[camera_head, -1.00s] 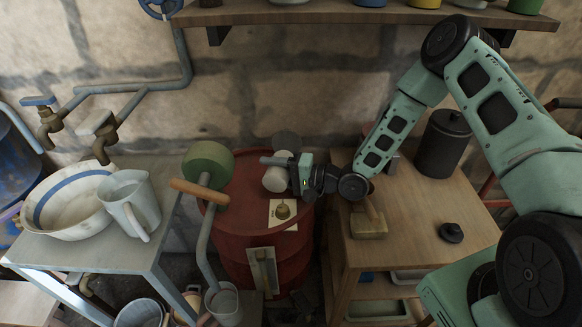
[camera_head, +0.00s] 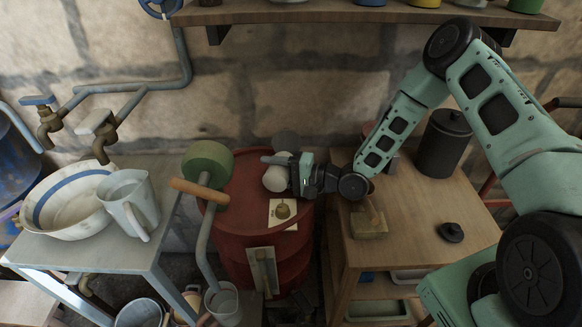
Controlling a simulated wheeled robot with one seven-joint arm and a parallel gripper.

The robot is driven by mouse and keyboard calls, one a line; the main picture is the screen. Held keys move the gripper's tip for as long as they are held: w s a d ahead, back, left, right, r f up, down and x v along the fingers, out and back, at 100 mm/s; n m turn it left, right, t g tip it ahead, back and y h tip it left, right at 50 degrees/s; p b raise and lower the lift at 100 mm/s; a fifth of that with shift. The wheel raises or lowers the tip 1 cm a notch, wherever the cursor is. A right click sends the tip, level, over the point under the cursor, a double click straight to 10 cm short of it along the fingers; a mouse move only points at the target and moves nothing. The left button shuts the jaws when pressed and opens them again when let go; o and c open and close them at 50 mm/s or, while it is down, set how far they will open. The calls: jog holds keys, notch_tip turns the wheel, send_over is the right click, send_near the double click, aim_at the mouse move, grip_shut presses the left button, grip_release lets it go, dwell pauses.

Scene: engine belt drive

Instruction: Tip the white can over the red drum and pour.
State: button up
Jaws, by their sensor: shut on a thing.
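The white can (camera_head: 277,178) is small and pale. It is held over the top of the red drum (camera_head: 240,232), towards its back right. My gripper (camera_head: 296,175) reaches in from the right and is shut on the can. The can looks tilted over, with an end facing me. My gripper partly hides its right side. I cannot see any liquid coming out.
A small brass-coloured piece (camera_head: 283,211) sits on a pale card on the drum. A wooden table (camera_head: 420,240) at right holds a dark canister (camera_head: 443,143). A jug (camera_head: 130,203) and bowl stand left.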

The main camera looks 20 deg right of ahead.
jog(key=shift+w, duration=0.1)
jog(key=shift+d+m, duration=0.1)
jog(key=shift+m, duration=0.4)
dwell(0.3)
